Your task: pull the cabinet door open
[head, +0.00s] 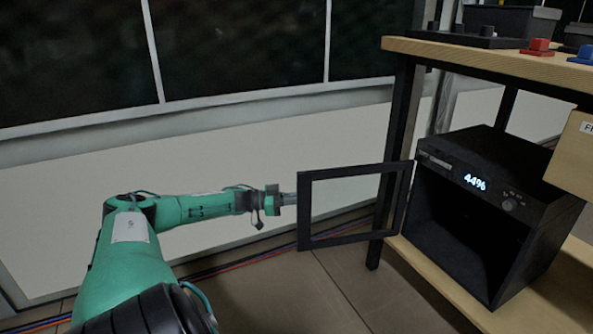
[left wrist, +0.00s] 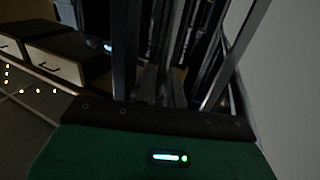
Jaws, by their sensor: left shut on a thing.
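The cabinet (head: 520,160) is a black box with a lit "44%" display, on the lower shelf of a wooden bench. Its door, a black open frame (head: 304,225), stands swung out to the left of the cabinet, and the dark interior shows. My left gripper (head: 290,199) is shut on the door's free left edge, the side away from the cabinet. In the left wrist view the gripper fingers (left wrist: 165,88) show among dark upright bars; the exact contact is too dark to make out. My right gripper is not in view.
The bench top (head: 480,58) carries a red block (head: 538,46), a blue block (head: 582,54) and dark boxes. A bench leg (head: 392,160) stands behind the door. Cables (head: 225,265) run along the wall base. The floor in front of the door is clear.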

